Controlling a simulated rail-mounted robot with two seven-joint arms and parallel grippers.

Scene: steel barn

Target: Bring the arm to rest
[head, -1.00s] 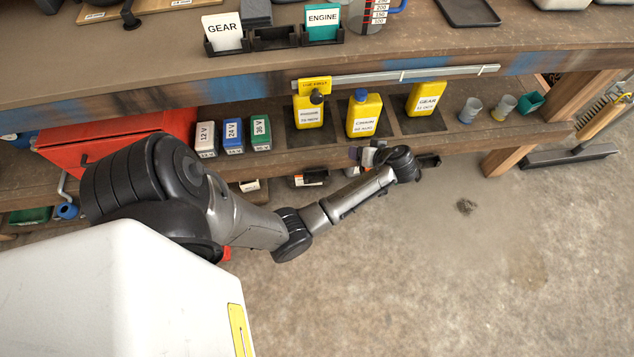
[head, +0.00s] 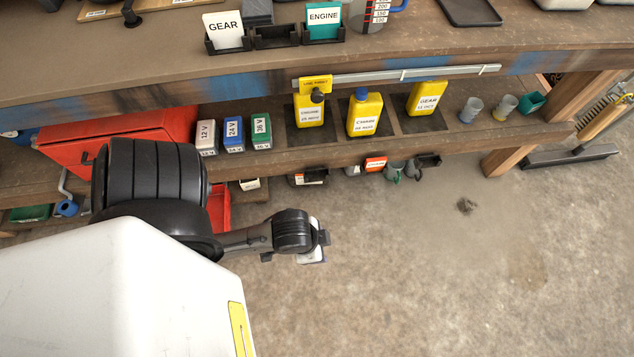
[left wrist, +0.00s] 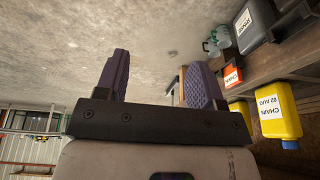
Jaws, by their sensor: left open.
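My left arm comes in from the left in the head view, with its elbow bent and its forearm short in the picture. My left gripper (head: 316,248) hangs over bare floor in front of the shelf, mostly hidden by the wrist. In the left wrist view the left gripper (left wrist: 161,68) shows two purple ridged fingers spread apart with nothing between them. My right gripper is not in view.
A lower shelf (head: 290,165) holds yellow bottles (head: 365,115) and labelled battery boxes (head: 233,130). A red toolbox (head: 75,155) is at left, behind my arm. A workbench (head: 150,50) runs above. Concrete floor (head: 430,270) is clear at right.

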